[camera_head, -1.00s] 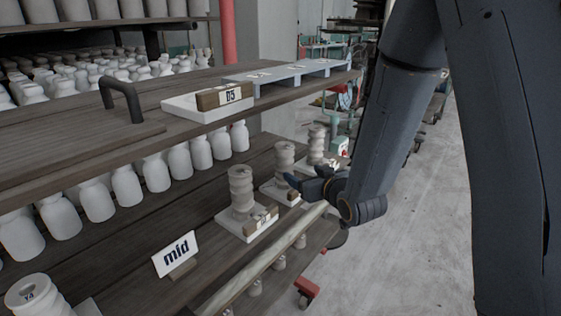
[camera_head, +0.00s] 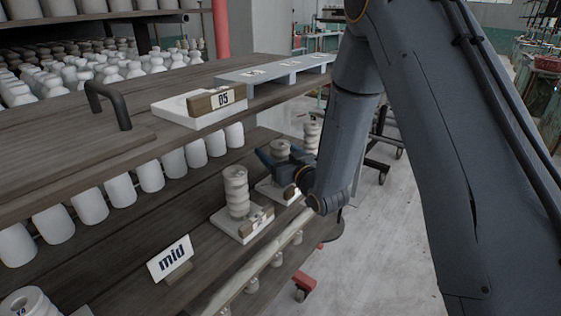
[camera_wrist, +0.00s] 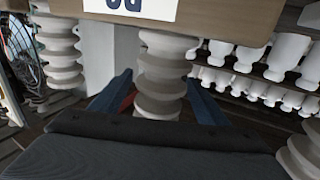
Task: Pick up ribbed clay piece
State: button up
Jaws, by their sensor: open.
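Several pale grey ribbed clay pieces stand upright on small white bases along the middle shelf. In the head view my gripper (camera_head: 277,166) is at the middle piece (camera_head: 281,149), whose lower part it hides. In the wrist view a ribbed piece (camera_wrist: 160,75) stands between my two blue fingers (camera_wrist: 158,92), which are open with a gap on either side. The near ribbed piece (camera_head: 236,191) stands to the left of my gripper. The far piece (camera_head: 311,137) is partly hidden behind my arm. Which piece the task means cannot be told.
The upper shelf (camera_head: 60,165) overhangs, with a wooden block (camera_head: 216,99) marked 05 on a white slab. A "mid" sign (camera_head: 171,258) stands at front left. White jars (camera_head: 120,188) line the back. In the wrist view another ribbed piece (camera_wrist: 58,45) is at left.

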jog(key=shift+w+a, duration=0.25)
jog(key=shift+w, duration=0.35)
jog(key=c, duration=1.6)
jog(key=shift+r, duration=0.2)
